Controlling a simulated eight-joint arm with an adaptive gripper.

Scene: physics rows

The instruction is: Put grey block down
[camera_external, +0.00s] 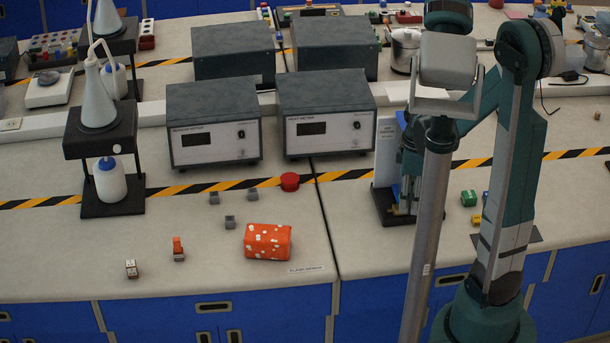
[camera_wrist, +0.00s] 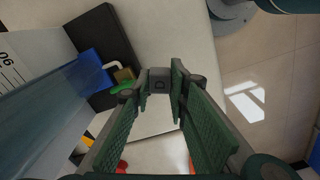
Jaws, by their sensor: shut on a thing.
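My gripper (camera_wrist: 160,98) shows in the wrist view with its two green textured fingers closing toward a small grey block (camera_wrist: 160,79) at their tips. The fingers are shut on this block. In the external view, my gripper is partly hidden behind my arm and a silver pole, so its tips are unclear.
An orange spotted block (camera_external: 267,242), a red disc (camera_external: 290,182) and an orange-and-grey piece (camera_external: 178,249) are on the left bench. Grey instrument boxes (camera_external: 213,123) stand behind. A dark stand (camera_external: 393,207) is near my arm. The bench's front left is fairly clear.

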